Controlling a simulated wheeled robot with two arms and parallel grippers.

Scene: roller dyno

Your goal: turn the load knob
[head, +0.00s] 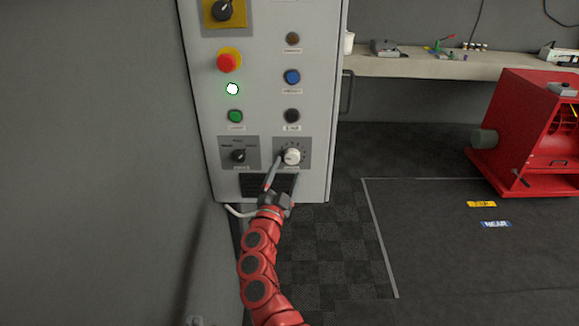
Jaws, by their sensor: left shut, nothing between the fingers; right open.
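The load knob (291,156) is a pale round knob on a dark scale plate, low on the right side of the grey control cabinet. My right gripper (286,166) is open just below it. Its left finger reaches up to the knob's lower left edge, and the other finger is lower and to the right. The knob is not between the fingers. I cannot tell whether the left finger touches the knob. My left gripper is not in view.
A black selector switch (239,156) sits left of the knob. Above are a red emergency button (227,62), a lit white lamp (232,89) and several buttons. A vent (254,184) lies below. A bench (430,66) and red machine (530,130) stand right.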

